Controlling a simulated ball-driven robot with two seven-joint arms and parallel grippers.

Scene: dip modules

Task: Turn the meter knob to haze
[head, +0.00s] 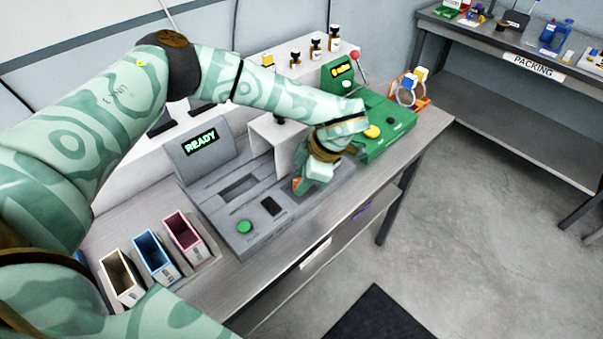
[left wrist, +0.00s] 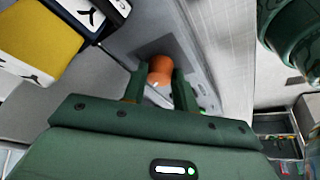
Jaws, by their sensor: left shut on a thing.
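The grey meter (head: 222,195) stands on the bench, with a lit green "READY" display, a slot, a dark panel and a green button. My left gripper (head: 301,187) is lowered to its right end. In the left wrist view, my left gripper (left wrist: 160,90) has its two fingers shut on the orange knob (left wrist: 160,70), one on each side. In the head view the gripper hides most of the knob. No haze marking is readable. My right gripper is not in view.
A green machine (head: 395,135) with a red-tipped lever stands just right of the meter. A raised grey housing (head: 283,140) is close behind my gripper.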

